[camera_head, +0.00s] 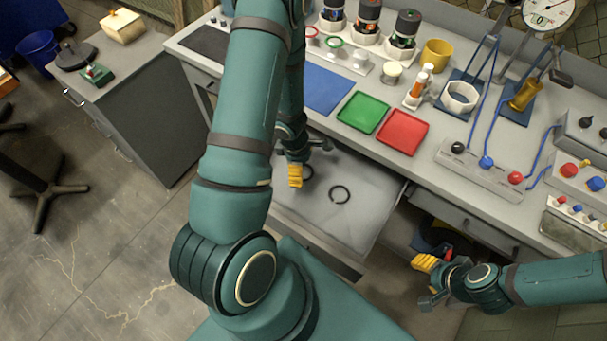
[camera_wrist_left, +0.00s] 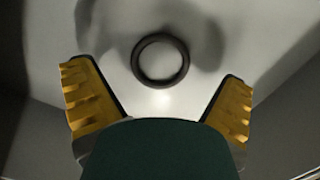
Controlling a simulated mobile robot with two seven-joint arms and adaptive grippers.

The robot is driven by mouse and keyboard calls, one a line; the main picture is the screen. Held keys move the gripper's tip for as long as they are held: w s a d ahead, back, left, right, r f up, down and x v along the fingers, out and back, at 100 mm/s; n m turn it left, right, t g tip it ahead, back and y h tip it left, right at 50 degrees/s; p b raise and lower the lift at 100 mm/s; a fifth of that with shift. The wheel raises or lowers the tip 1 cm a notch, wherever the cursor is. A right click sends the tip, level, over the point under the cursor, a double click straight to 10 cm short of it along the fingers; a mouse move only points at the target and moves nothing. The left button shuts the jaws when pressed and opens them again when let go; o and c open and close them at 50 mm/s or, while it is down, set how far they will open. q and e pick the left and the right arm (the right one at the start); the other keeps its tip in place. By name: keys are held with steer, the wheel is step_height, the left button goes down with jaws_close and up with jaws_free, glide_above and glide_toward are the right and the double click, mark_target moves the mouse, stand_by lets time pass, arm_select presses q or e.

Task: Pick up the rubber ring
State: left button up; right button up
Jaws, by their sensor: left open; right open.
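A black rubber ring (camera_wrist_left: 160,60) lies flat on the pale floor of the open drawer (camera_head: 285,205). My left gripper is open and empty over the drawer. In the left wrist view the ring lies ahead, centred between its spread yellow fingers (camera_wrist_left: 160,98), apart from both. My right gripper (camera_head: 428,281) is open and empty, right of the drawer.
The counter above the drawer holds a blue mat (camera_head: 325,88), a green tray (camera_head: 363,113) and a red tray (camera_head: 402,132). Another open drawer (camera_head: 450,222) with items is at the right. The drawer floor around the rings is bare.

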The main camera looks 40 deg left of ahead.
arm_select(q)
steer(key=shift+d+f, duration=0.15)
steer(key=shift+f, duration=0.55)
steer(key=shift+c, duration=0.2)
steer(key=c, duration=0.9)
steer(key=shift+r, duration=0.1)
